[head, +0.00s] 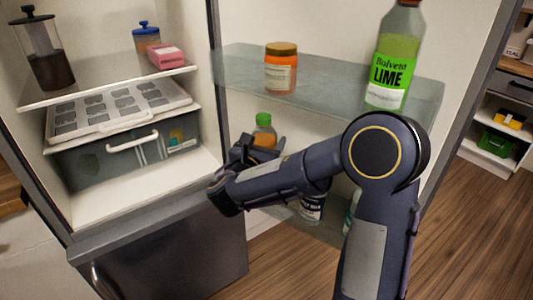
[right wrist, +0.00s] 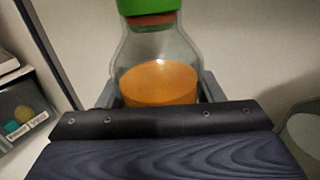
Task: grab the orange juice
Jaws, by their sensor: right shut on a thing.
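The orange juice (head: 264,132) is a clear bottle with a green cap and orange liquid, upright at the fridge door's lower shelf area in the head view. My right gripper (head: 256,150) is around its body and shut on it; the gripper and arm hide the bottle's lower part. In the right wrist view the juice bottle (right wrist: 160,75) stands upright between the fingers of my right gripper (right wrist: 158,92), with its cap and neck above them. I cannot tell if its base touches a shelf. My left gripper is not in view.
A lime bottle (head: 394,60) and an orange-filled jar (head: 281,70) stand on the door shelf (head: 345,92) above. A dark-labelled container (head: 312,207) is below my arm. Left, the fridge holds a drawer (head: 120,155), French press (head: 44,50) and pink box (head: 165,55).

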